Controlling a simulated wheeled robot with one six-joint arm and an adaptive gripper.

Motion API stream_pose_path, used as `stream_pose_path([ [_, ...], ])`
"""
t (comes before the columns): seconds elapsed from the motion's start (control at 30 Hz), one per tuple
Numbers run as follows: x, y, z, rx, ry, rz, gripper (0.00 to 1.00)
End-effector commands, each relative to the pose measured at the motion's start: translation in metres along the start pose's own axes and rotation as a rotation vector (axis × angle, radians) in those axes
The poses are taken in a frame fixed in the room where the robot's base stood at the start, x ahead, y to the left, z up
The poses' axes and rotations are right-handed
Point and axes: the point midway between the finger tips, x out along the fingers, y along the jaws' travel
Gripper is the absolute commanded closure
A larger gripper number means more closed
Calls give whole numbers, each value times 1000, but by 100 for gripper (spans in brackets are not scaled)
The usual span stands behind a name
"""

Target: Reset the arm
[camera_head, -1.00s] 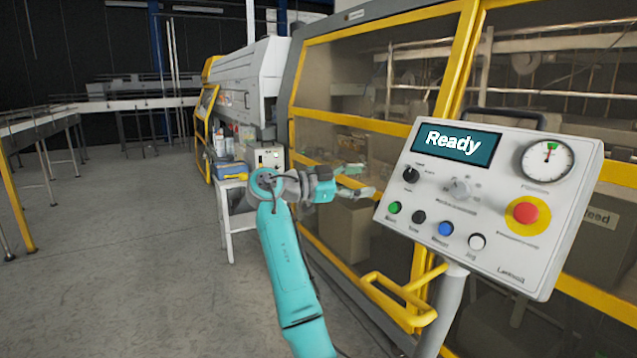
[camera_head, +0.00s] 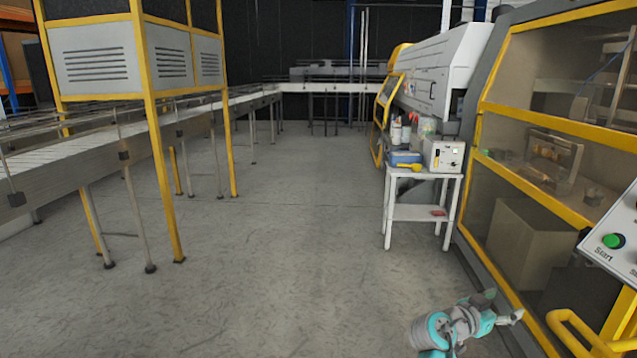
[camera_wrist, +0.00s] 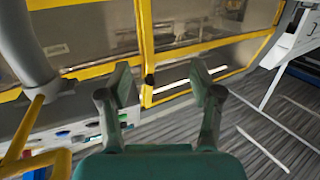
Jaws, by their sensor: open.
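My gripper (camera_wrist: 160,90) shows in the wrist view with its two fingers spread apart and nothing between them. Beyond the fingers are the yellow-framed clear panels of the machine. In the head view my gripper (camera_head: 507,315) is low at the right, at the end of my teal and grey arm, near the machine's lower yellow frame. It is apart from the control panel (camera_head: 628,225), of which only the left edge with the green Start button (camera_head: 614,241) shows. The rest of the panel is cut off by the picture's edge.
The case packer (camera_head: 560,127) stands along the right. A white side table (camera_head: 422,174) with bottles and a blue box (camera_head: 405,157) stands beside it. A conveyor (camera_head: 60,157) with yellow posts runs along the left. The grey floor (camera_head: 290,230) between is clear.

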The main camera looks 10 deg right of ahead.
Motion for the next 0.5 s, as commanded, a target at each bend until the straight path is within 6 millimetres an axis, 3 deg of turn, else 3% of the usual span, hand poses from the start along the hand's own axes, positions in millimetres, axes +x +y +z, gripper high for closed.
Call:
stream_pose_path([
  [0.03,-8,3,26,-38,-17,-45,35],
  [0.2,-39,12,96,-147,-64,-211,35],
  [0.5,-110,49,198,-292,-129,-494,35],
])
